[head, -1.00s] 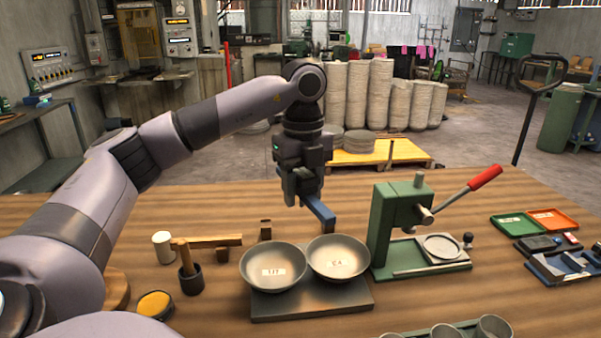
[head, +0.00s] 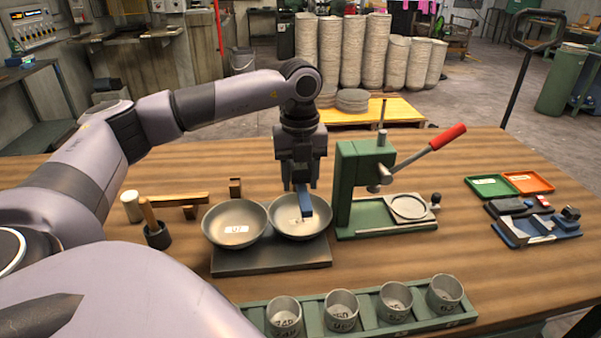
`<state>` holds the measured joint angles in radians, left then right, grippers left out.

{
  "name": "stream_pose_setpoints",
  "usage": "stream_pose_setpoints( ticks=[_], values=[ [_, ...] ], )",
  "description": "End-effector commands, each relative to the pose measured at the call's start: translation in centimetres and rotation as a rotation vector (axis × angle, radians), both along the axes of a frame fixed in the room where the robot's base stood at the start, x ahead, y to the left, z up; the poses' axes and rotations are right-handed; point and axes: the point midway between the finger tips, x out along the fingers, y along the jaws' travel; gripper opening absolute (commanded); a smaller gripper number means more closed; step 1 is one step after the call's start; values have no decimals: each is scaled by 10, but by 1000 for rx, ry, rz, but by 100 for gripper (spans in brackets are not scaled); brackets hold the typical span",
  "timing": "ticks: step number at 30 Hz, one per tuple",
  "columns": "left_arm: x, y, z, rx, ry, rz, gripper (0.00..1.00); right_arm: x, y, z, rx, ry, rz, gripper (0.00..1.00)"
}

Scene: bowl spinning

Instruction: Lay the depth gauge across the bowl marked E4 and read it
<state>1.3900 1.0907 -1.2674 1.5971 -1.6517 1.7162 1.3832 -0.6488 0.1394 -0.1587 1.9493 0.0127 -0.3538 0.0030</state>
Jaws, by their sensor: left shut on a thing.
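The depth gauge (head: 306,204) shows as a blue bar in the head view. My left gripper (head: 300,184) is shut on it, above the right-hand bowl. The bar points toward the camera over that bowl; I cannot tell whether it touches the rim. The right-hand metal bowl (head: 318,226) has a pale label, now partly hidden by the gauge; the earlier frame shows it as E4. A second metal bowl (head: 215,228) with another label stands to its left. Both sit on a dark plate (head: 272,258). My right gripper is not in view.
A green press (head: 352,185) with a red-tipped lever stands close to the right of the E4 bowl. A green rack (head: 393,321) with several marked cups lies in front. Trays (head: 487,187) are at the right.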

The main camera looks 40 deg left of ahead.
Motion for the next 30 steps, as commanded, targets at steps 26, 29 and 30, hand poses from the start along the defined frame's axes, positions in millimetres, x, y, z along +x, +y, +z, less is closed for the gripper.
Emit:
stream_pose_setpoints(
  ticks=[26,29,30],
  values=[
    [0,0,-75,-1,-2,1,6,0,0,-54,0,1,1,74],
    [1,0,-76,-1,-2,1,6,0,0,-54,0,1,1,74],
    [1,0,-75,-1,-2,1,6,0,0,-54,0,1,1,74]
  ],
)
